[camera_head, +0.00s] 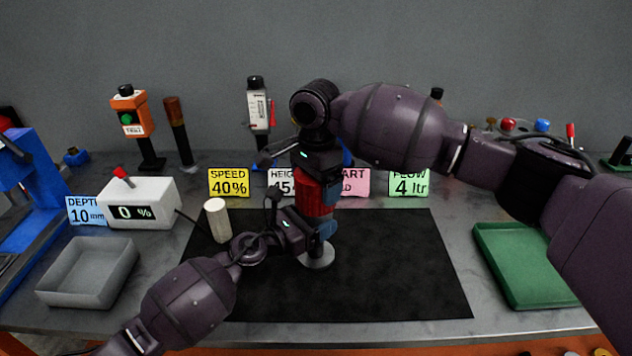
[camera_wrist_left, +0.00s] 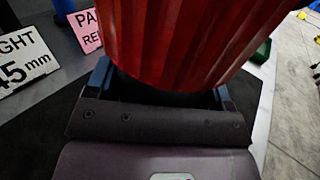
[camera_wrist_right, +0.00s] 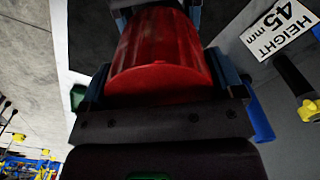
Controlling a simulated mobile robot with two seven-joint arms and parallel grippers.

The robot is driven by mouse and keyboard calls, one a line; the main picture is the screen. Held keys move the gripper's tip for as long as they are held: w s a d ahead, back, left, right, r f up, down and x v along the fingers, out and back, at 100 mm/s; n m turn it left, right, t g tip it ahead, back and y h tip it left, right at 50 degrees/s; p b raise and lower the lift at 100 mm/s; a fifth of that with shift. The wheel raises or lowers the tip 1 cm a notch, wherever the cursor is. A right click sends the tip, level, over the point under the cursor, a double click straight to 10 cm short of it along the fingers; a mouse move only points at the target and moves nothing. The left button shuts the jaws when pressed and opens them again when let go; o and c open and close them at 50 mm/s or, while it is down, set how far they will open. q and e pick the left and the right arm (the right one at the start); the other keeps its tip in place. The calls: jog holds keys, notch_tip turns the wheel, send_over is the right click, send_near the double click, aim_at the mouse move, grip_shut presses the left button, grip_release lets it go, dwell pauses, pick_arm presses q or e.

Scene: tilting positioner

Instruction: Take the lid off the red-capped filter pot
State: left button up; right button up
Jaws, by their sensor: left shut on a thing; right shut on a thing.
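The filter pot's red ribbed lid (camera_head: 314,198) is upright above the black mat, with its lower body mostly hidden by my grippers. My right gripper (camera_head: 322,180) comes from above and is shut on the red lid, which also fills the space between its fingers in the right wrist view (camera_wrist_right: 165,60). My left gripper (camera_head: 318,234) is shut on the pot just below the red part. The left wrist view shows the ribbed lid (camera_wrist_left: 190,40) above its fingers. I cannot tell whether lid and body are apart. A round grey base (camera_head: 316,258) shows underneath.
The black mat (camera_head: 400,280) is mostly clear. A cream cylinder (camera_head: 216,220) stands left of my left gripper. A grey tray (camera_head: 85,285) and white display box (camera_head: 140,203) are left; a green tray (camera_head: 525,270) is right. Label cards and several upright tools line the back.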

jog(key=n, duration=0.6)
jog(key=shift+n, duration=0.4)
pick_arm(q)
jog(key=shift+f, duration=0.1)
pick_arm(e)
jog(key=n, duration=0.6)
jog(key=shift+n, duration=0.4)
jog(key=n, duration=0.6)
jog(key=shift+n, duration=0.4)
jog(key=n, duration=0.6)
jog(key=shift+r+n, duration=0.1)
jog(key=shift+n, duration=0.2)
jog(key=n, duration=0.9)
jog(key=shift+n, duration=0.3)
jog(key=n, duration=0.9)
jog(key=shift+n, duration=0.4)
jog(key=shift+r, duration=1.25)
